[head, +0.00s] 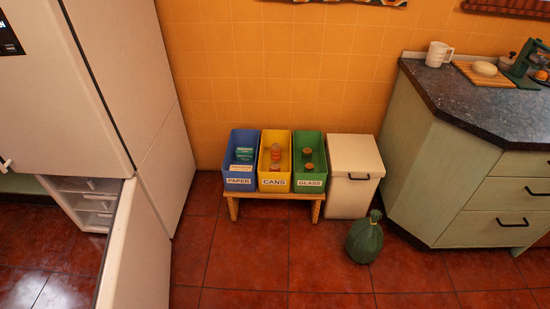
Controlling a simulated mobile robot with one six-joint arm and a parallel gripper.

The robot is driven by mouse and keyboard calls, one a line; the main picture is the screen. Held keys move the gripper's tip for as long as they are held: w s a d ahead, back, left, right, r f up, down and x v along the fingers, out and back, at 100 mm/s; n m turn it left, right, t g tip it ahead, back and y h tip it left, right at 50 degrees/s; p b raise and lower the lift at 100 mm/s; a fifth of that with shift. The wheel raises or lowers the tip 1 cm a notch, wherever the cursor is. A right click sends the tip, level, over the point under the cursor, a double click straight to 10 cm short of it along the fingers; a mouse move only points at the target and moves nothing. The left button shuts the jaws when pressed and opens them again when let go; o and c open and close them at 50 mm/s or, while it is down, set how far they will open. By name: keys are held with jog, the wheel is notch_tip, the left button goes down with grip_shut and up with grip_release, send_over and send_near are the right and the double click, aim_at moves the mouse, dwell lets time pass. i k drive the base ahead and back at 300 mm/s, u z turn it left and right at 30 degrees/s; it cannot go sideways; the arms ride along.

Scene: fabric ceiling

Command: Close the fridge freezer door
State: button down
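The white fridge freezer (50,95) stands at the left of the head view. Its tall upper part shows a flat, closed front with a dark display at the top left. The lower freezer door (138,255) stands open, swung out toward the camera from the right side of the body. White freezer drawers (95,207) show in the opening to the left of the door. The door's near end runs out of the bottom of the picture. My gripper is not in view.
Blue, yellow and green sorting bins (243,182) stand on a low wooden bench (272,199) by the wall. A white lidded bin (352,178) and a green tied bag (364,240) are to their right. A counter (480,105) fills the right. Red tiled floor (270,265) in front is clear.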

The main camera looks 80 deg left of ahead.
aim_at(135, 270)
jog(key=u, duration=4.2)
jog(key=i, duration=1)
jog(key=k, duration=0.5)
jog(key=u, duration=0.65)
jog(key=i, duration=0.15)
jog(key=z, duration=0.4)
